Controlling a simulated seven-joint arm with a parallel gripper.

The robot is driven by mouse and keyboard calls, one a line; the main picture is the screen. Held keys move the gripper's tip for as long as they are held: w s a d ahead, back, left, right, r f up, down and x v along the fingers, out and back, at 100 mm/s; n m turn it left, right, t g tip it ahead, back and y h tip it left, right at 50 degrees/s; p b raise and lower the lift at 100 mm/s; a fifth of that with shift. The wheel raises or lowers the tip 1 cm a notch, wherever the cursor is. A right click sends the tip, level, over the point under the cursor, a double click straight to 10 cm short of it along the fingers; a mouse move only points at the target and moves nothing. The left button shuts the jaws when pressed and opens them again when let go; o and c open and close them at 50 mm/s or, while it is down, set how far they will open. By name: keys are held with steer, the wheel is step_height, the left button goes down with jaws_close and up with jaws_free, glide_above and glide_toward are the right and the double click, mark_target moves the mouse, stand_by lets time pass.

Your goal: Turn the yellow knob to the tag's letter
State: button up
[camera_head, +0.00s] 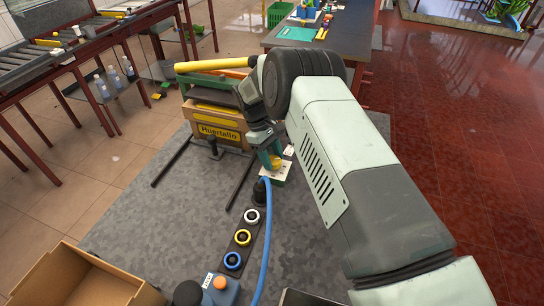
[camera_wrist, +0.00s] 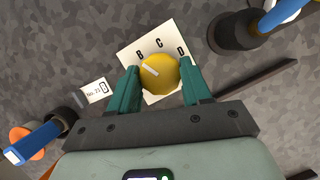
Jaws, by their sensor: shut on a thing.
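Any letter further left is hidden by a finger. A small white tag (camera_wrist: 94,91) reads "No.23" and a letter that looks like D. My gripper (camera_wrist: 160,84) is shut on the knob, one green finger on each side. In the head view, the knob (camera_head: 276,162) and plate (camera_head: 274,178) show below my gripper (camera_head: 270,156).
A blue hose (camera_head: 267,230) runs close to the plate. White, yellow and blue rings (camera_head: 243,237) lie on a dark strip in front. A wooden crate labelled "Huerta" or similar (camera_head: 218,122) stands behind, and an open cardboard box (camera_head: 80,278) is at front left.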

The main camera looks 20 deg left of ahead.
stand_by(0.3)
steer(key=o, duration=1)
steer(key=shift+o, duration=0.2)
steer(key=v, duration=1)
steer(key=shift+a+r, duration=0.15)
steer(key=shift+r, duration=0.25)
